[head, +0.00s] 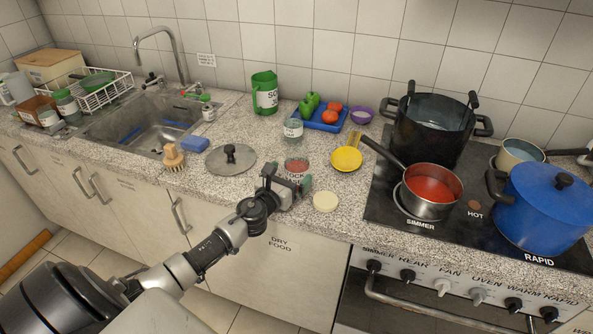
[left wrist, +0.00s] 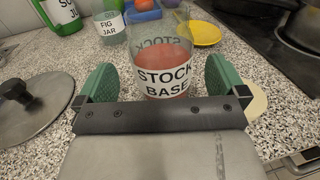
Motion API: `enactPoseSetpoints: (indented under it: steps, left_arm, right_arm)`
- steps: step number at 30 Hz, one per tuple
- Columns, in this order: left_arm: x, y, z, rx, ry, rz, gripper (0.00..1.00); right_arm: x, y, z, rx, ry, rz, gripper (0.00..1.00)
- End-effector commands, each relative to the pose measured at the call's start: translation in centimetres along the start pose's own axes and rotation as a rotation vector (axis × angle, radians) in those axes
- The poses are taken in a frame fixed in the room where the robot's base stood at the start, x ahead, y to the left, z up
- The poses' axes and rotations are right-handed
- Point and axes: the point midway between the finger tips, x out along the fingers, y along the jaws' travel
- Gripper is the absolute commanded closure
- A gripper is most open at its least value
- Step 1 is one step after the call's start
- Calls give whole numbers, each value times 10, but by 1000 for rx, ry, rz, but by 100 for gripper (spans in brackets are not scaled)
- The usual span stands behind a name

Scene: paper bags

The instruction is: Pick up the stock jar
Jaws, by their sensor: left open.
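The stock jar (head: 297,166) is a clear glass jar with red contents and a white label. It stands upright on the granite counter (head: 235,160). In the left wrist view the stock jar (left wrist: 163,66) shows the label "STOCK BASE". My left gripper (head: 288,185) is open at the near side of the jar. In the left wrist view its green fingers (left wrist: 160,82) show left and right of the jar's lower part, with gaps visible on both sides. My right gripper is not in view.
A cream round disc (head: 325,201) lies right of the jar, a yellow dish (head: 346,158) behind it. A pot lid (head: 231,159) lies left. The fig jar (head: 293,128) and green jug (head: 264,93) stand behind. The red pot (head: 432,189) is on the hob.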

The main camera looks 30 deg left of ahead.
Motion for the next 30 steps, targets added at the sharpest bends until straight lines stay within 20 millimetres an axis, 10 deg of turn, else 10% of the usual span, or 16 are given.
enactPoseSetpoints:
  steps: [15, 27, 30]
  left_arm:
    - [33, -1, -1, -1, 0, 1, 2]
    - [33, -1, -2, -1, 0, 1, 63]
    - [33, -1, 0, -1, -3, 1, 65]
  right_arm:
    - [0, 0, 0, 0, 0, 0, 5]
    - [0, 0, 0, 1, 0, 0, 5]
    - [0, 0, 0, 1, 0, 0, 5]
